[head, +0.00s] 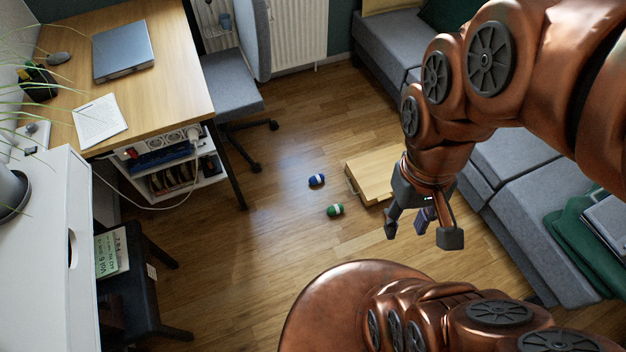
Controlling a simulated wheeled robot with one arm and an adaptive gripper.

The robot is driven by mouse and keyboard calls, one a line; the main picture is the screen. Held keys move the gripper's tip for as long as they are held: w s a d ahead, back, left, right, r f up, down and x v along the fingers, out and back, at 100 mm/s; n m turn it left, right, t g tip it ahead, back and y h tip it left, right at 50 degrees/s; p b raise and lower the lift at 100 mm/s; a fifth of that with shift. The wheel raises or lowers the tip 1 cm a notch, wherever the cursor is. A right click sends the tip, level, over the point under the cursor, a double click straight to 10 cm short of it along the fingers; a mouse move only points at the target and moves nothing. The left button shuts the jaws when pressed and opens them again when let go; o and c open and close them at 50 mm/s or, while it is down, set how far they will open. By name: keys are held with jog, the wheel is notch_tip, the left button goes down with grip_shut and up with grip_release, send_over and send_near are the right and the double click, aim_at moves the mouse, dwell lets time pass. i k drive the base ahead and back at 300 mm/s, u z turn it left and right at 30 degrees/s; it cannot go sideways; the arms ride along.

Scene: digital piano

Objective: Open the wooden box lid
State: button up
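The wooden box (376,174) sits on the floor right of the picture's middle. Its flat light-brown top looks shut, and its right part is hidden behind my arm. A small dark detail, perhaps a handle, shows at its left edge. My gripper (424,236) hangs in front of the box in the picture, pointing down, with its fingers spread apart and nothing between them. It appears above the floor and apart from the box, though the exact gap is hard to tell.
A grey sofa (520,215) runs along the right. A desk (165,60) and a grey chair (228,85) stand at left.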

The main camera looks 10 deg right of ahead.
aim_at(373, 173)
jog(key=u, duration=0.85)
jog(key=i, duration=0.8)
jog(key=z, duration=1.4)
